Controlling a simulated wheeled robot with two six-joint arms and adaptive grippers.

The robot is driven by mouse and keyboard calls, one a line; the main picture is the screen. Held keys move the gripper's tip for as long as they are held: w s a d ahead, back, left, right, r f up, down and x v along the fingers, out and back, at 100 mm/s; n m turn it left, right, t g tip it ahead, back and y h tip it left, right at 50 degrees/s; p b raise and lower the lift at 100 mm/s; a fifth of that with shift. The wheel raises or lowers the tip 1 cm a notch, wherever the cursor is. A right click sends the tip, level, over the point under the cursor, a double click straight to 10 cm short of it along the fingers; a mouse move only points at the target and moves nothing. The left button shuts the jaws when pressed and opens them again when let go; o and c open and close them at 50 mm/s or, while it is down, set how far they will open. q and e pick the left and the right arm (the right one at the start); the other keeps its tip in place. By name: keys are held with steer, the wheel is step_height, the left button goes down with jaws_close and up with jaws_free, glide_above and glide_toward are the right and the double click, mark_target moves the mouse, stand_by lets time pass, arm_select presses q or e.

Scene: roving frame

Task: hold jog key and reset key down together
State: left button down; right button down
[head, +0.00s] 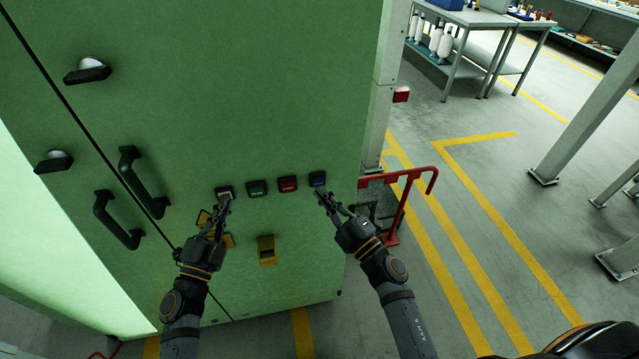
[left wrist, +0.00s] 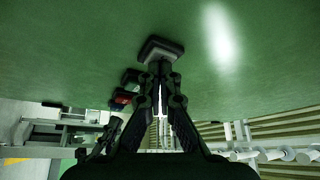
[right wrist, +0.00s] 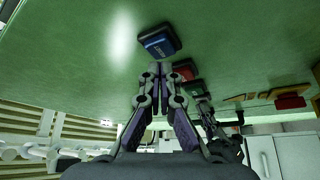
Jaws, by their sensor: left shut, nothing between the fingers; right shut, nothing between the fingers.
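The leftmost key (head: 224,190), dark-framed with a pale face, sits on the green cabinet (head: 270,80); I take it as the jog key. It also shows in the left wrist view (left wrist: 160,48). My left gripper (head: 226,202) is shut and empty, its tips at the key's lower edge; I cannot tell if they touch. The blue key (head: 317,179), the rightmost, is the likely reset key; it shows with small lettering in the right wrist view (right wrist: 160,42). My right gripper (head: 322,194) is shut and empty, its tips just below the blue key, with contact unclear.
A green key (head: 257,188) and a red key (head: 287,184) lie between the two. A yellow fitting (head: 266,250) sits below, and more yellow shows behind my left gripper. Black door handles (head: 118,220) are at left. A red rail (head: 400,200) stands right of the cabinet.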

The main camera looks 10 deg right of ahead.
steer(key=shift+w, duration=1)
stand_by(0.9)
